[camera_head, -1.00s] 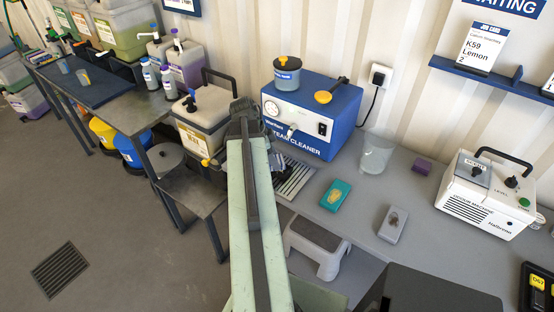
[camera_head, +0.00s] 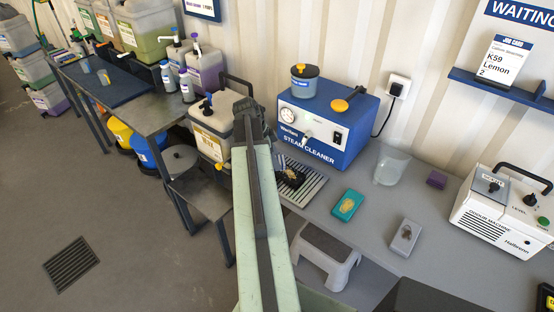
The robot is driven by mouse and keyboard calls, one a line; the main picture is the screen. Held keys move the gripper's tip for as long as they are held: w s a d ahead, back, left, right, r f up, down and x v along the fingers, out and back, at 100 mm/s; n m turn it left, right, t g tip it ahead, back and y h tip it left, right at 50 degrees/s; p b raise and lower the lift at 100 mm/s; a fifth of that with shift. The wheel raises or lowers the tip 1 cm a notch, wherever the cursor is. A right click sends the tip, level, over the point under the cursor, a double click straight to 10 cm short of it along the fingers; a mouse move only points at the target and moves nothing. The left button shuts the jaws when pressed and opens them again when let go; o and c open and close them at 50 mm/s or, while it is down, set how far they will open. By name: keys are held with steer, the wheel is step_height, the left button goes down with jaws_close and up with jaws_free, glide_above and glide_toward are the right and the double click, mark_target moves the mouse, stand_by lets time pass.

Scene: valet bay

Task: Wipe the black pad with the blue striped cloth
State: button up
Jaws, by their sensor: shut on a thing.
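A black pad (camera_head: 291,179) lies on the slatted metal grille at the bench's front left, with a tan mark on it. Its left part is close to my arm's outline. My arm reaches up the middle of the picture. My gripper (camera_head: 247,112) is at its far end, up and left of the pad, in front of the grey container. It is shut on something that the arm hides. I cannot make out the blue striped cloth.
The blue steam cleaner (camera_head: 327,122) stands behind the grille (camera_head: 312,188). A grey step stool (camera_head: 324,254) is below the bench.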

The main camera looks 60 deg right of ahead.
steer(key=shift+a, duration=0.1)
steer(key=shift+s+a, duration=0.15)
steer(key=shift+s, duration=0.55)
steer(key=shift+s+a, duration=0.1)
steer(key=shift+s, duration=0.55)
steer(key=shift+s+a+f, duration=0.1)
steer(key=shift+s+a, duration=0.15)
steer(key=shift+s, duration=0.7)
steer(key=shift+s+a+f, duration=0.1)
steer(key=shift+s+a, duration=0.1)
steer(key=shift+s, duration=0.75)
steer(key=shift+s+a+r, duration=0.1)
steer(key=shift+s+a, duration=0.05)
steer(key=shift+s, duration=0.75)
steer(key=shift+s+a+r, duration=0.1)
steer(key=shift+s, duration=0.75)
step_height(320, 180, up, 6)
steer(key=p, duration=0.6)
steer(key=shift+w, duration=0.1)
